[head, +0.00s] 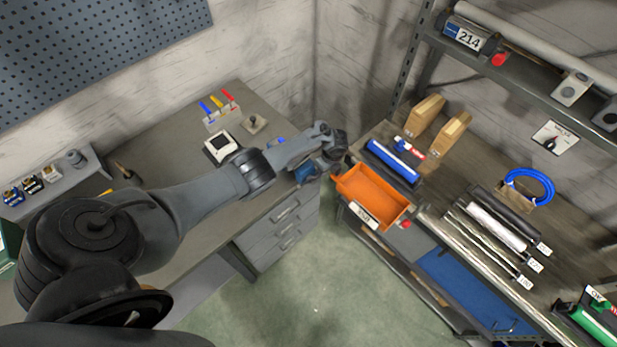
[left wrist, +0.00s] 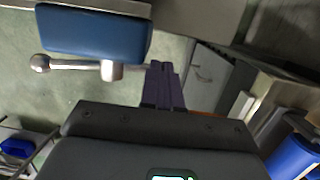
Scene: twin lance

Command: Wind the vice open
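The blue vice (head: 305,172) is at the right end of the grey workbench (head: 240,110). In the left wrist view its blue body (left wrist: 95,32) fills the upper left. Below it are the round screw head (left wrist: 112,72) and the metal handle bar (left wrist: 75,65), whose ball end is at the left. My left gripper (left wrist: 162,68) has its dark fingers close together at the bar's other end, which they hide; it looks shut on the handle. In the head view my left arm hides part of the vice. My right gripper is not in view.
A white-topped box (head: 220,147) and coloured tools (head: 218,103) are on the workbench. Open green floor (head: 310,270) lies in front.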

